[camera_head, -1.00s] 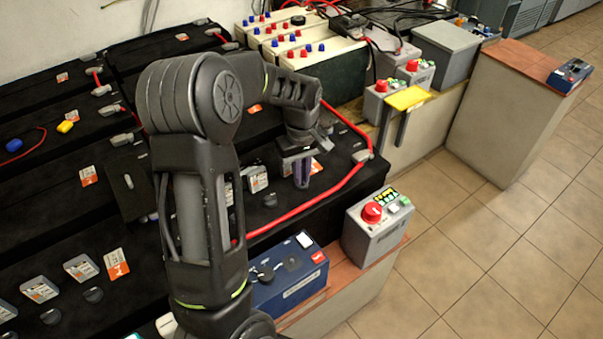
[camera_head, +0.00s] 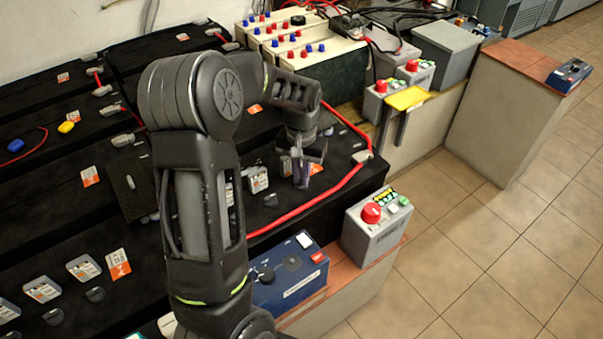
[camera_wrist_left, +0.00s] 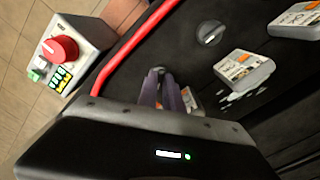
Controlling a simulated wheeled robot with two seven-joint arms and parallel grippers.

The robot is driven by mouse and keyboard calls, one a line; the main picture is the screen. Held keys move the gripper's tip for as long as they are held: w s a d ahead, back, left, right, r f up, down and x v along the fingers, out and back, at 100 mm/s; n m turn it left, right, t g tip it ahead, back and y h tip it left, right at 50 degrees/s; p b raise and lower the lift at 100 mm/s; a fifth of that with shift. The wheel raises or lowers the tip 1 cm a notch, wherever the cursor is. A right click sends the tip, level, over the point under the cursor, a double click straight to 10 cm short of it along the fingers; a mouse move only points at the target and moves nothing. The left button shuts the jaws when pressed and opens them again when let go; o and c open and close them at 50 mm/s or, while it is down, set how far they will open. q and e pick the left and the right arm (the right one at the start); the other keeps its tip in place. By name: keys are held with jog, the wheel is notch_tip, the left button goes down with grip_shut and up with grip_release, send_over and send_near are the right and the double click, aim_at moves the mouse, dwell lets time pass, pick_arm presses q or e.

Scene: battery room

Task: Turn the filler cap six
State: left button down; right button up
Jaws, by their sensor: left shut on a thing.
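My left gripper (camera_head: 303,172) points down at the black battery top, near its right end. In the left wrist view its two purple-grey fingers (camera_wrist_left: 164,90) are close together, shut on a filler cap that the fingers and wrist hide. Another dark round filler cap (camera_head: 270,200) sits free to its left; a cap with a light slot also shows in the left wrist view (camera_wrist_left: 210,33). More dark caps (camera_head: 95,294) sit along the battery row at the lower left. I cannot read any cap numbers. My right gripper is not in view.
A red cable (camera_head: 310,205) runs along the battery edge close to the gripper. Grey label blocks (camera_head: 257,180) stand beside the caps. A grey box with a red button (camera_head: 375,228) and a blue device (camera_head: 292,275) stand in front. Tiled floor lies open at right.

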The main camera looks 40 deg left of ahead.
pick_arm(q)
jog(key=m, duration=0.6)
jog(key=shift+w+m+p, duration=0.1)
jog(key=shift+m+p, duration=0.2)
jog(key=shift+m, duration=0.1)
jog(key=c, duration=1.5)
grip_release()
notch_tip(320, 180, up, 8)
jog(key=shift+f, duration=0.1)
